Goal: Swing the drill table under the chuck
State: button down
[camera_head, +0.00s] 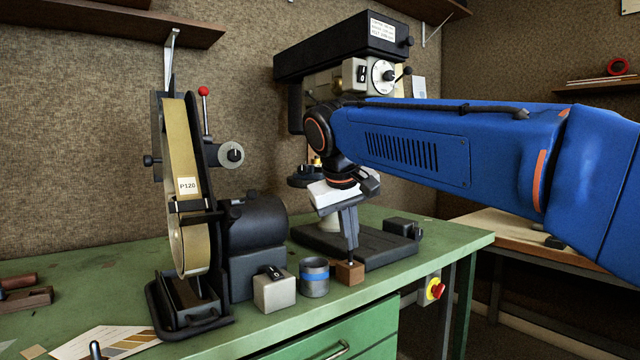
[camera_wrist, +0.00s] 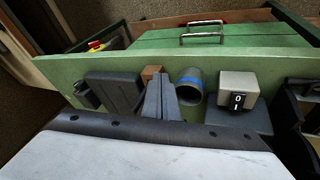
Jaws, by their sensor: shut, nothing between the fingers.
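The drill press (camera_head: 345,50) stands at the back of the green bench, its dark head high and its base (camera_head: 375,243) on the bench top. A dark round disc (camera_head: 300,181), which looks like the drill table, shows to the left of my wrist, partly hidden by it. The chuck is hidden behind my arm. My gripper (camera_head: 350,258) is shut and empty, pointing down in front of the press, with its tips over a small brown block. In the wrist view my gripper (camera_wrist: 160,82) shows beside the block (camera_wrist: 152,73) and the press base (camera_wrist: 113,92).
A belt grinder (camera_head: 185,190) stands left of the press. A grey switch box (camera_head: 273,290) and a blue-banded cup (camera_head: 314,277) sit near the bench's front edge. A red stop button (camera_head: 436,290) is on the bench front. Free bench top (camera_head: 440,230) lies at the right.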

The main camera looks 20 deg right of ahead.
aim_at(305, 183)
jog(key=w+a+r+m+h, duration=0.1)
jog(key=w+a+r, duration=0.3)
jog(key=w+r, duration=0.4)
jog(key=w+a+r+m+h, duration=0.2)
jog(key=w+a+r, duration=0.3)
jog(key=w+r, duration=0.3)
jog(key=shift+w+a, duration=0.25)
jog(key=shift+w, duration=0.1)
jog(key=shift+d+f, duration=0.1)
jog(key=w+d+f, duration=0.3)
jog(key=d+f, duration=0.3)
jog(key=d, duration=0.3)
jog(key=shift+f, duration=0.35)
jog(key=shift+d, duration=0.2)
